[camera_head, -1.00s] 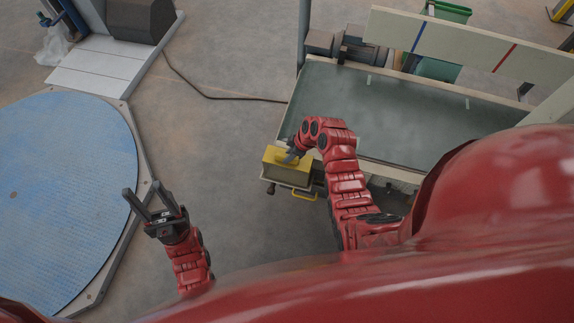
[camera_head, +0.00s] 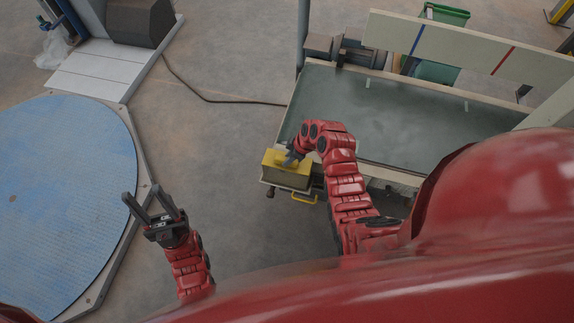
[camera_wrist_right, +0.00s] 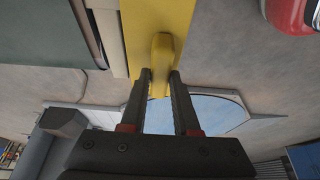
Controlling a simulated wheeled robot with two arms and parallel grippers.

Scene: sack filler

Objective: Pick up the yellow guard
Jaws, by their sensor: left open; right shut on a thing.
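The yellow guard (camera_head: 284,171) is a box-shaped cover at the near left corner of the conveyor bed in the head view. My right gripper (camera_head: 291,158) reaches it from above and is shut on it. In the right wrist view the guard (camera_wrist_right: 184,14) shows as a yellow plate with a raised handle (camera_wrist_right: 161,62). The fingers of my right gripper (camera_wrist_right: 160,82) stand on either side of that handle. My left gripper (camera_head: 152,202) is open and empty over the floor, with its two dark fingers spread.
The conveyor (camera_head: 400,125) with its grey-green bed lies to the right of the guard. A small yellow handle (camera_head: 304,199) sits below the guard. A blue round platform (camera_head: 60,200) is at the left. A dark cable (camera_head: 225,101) crosses the otherwise clear floor between them.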

